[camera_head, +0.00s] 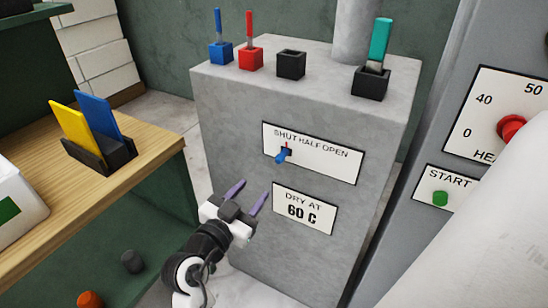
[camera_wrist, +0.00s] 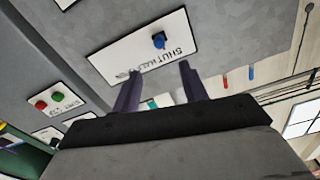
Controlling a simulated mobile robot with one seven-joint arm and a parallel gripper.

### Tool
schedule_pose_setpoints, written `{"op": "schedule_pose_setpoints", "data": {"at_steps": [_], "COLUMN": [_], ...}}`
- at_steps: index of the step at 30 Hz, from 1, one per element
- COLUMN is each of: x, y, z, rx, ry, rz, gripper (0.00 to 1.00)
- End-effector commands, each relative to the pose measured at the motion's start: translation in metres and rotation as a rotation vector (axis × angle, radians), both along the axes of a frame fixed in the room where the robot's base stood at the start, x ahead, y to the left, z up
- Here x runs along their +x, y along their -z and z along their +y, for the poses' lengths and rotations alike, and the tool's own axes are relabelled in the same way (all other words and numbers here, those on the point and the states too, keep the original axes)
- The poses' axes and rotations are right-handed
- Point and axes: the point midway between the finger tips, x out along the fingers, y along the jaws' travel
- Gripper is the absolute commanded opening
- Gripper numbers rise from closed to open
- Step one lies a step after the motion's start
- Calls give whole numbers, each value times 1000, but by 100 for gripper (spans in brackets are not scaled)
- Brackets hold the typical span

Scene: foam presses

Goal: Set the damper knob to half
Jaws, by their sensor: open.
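The damper knob (camera_head: 283,156) is small and blue with a thin red mark at its top. It sits at the left part of a white plate (camera_head: 335,168) reading SHUT HALF OPEN, on the front of a grey block. The knob lies below the word SHUT, and the red mark points up toward that word. My gripper (camera_head: 247,192) is open and empty, with two purple fingers, below and left of the knob and apart from it. The wrist view shows the knob (camera_wrist: 159,40) beyond the fingertips (camera_wrist: 159,68), touching neither finger.
A DRY AT 60 C sign (camera_head: 303,208) is below the plate. Holders on top of the block (camera_head: 327,58) carry blue, red and teal paddles; one black holder is empty. At right are a red heat knob (camera_head: 511,127) and green start button (camera_head: 440,198). A wooden bench (camera_head: 145,158) stands left.

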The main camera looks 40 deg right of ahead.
Motion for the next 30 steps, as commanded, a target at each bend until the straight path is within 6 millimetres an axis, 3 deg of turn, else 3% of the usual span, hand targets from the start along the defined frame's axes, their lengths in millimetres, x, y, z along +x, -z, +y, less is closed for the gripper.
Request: {"op": "schedule_pose_setpoints", "data": {"at_steps": [5, 18, 24, 30], "x": [6, 41, 50, 51], "y": [-2, -3, -1, 0], "z": [-22, -104, -122, -126], "rx": [2, 1, -1, -1], "ry": [11, 7, 3, 2], "rz": [2, 1, 1, 0], "gripper": [43, 43, 43, 43]}}
